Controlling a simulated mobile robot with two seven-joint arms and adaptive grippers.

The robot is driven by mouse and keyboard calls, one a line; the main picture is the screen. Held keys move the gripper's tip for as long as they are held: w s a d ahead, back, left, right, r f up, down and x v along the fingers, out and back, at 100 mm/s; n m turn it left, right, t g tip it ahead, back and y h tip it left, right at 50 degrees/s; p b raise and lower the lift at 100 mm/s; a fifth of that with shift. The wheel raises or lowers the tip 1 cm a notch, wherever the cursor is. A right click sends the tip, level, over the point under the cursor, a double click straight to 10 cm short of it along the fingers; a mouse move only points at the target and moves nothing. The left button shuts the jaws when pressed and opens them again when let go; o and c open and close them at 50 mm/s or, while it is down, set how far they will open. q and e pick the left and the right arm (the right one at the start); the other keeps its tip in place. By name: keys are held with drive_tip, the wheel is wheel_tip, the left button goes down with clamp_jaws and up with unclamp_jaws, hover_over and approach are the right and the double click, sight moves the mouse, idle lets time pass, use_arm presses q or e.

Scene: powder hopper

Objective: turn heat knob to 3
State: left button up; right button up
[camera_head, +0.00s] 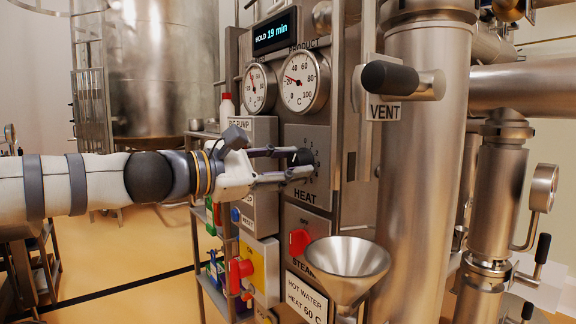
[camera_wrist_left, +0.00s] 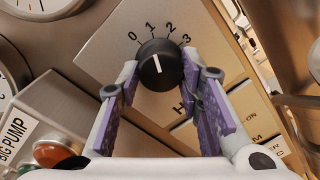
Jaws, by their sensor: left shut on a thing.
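The heat knob (camera_head: 301,157) is a round black knob on a grey plate marked HEAT. In the left wrist view the knob (camera_wrist_left: 160,66) has a white mark that seems to point up and slightly left, near the 1. The numbers 0, 1, 2 and 3 run over its top from left to right. My left gripper (camera_head: 292,163) reaches the panel from the left. Its purple-padded fingers are shut on the knob, one on each side, also in the left wrist view (camera_wrist_left: 160,84). The fingertips cover the knob's lower sides. My right gripper is not in view.
A red steam knob (camera_head: 300,241) and a steel funnel (camera_head: 347,262) are below. A black VENT handle (camera_head: 389,77) juts out at upper right beside a thick pipe (camera_head: 418,170). The pump box (camera_head: 253,130) stands close behind my left gripper.

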use_arm(q)
drive_tip(key=m, duration=0.6)
drive_tip(key=shift+b, duration=0.35)
drive_tip(key=shift+r+m+y+b, duration=0.2)
drive_tip(key=shift+m+b, duration=0.1)
drive_tip(key=shift+m, duration=1.15)
drive_tip(key=shift+r+m+y+b, duration=0.1)
drive_tip(key=shift+m+y+b, duration=0.15)
drive_tip(key=shift+m, duration=1.2)
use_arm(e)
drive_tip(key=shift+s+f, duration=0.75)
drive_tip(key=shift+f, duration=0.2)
use_arm(q)
drive_tip(key=o, duration=1.2)
drive_tip(key=shift+c, duration=0.2)
drive_tip(key=f+v, duration=0.1)
drive_tip(key=v, duration=1.1)
drive_tip(key=shift+r, duration=0.25)
